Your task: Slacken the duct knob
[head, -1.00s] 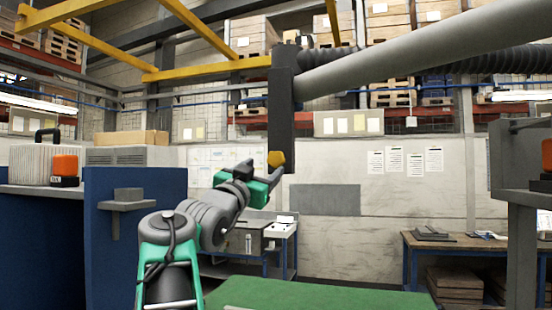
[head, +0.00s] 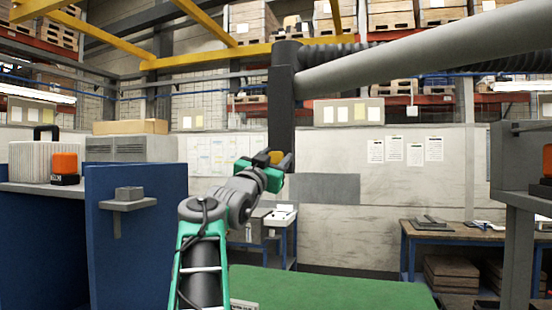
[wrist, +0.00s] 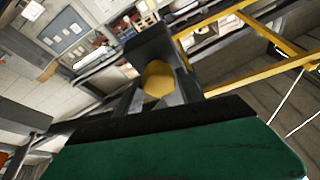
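The fingers look apart, one on each side of the knob. I cannot tell whether either finger touches it.
A blue panelled bench (head: 130,240) stands at the left, with an orange-topped device (head: 65,166). A green surface (head: 330,288) lies low in front. A grey stand (head: 518,210) is at the right. Yellow beams (head: 210,55) cross overhead.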

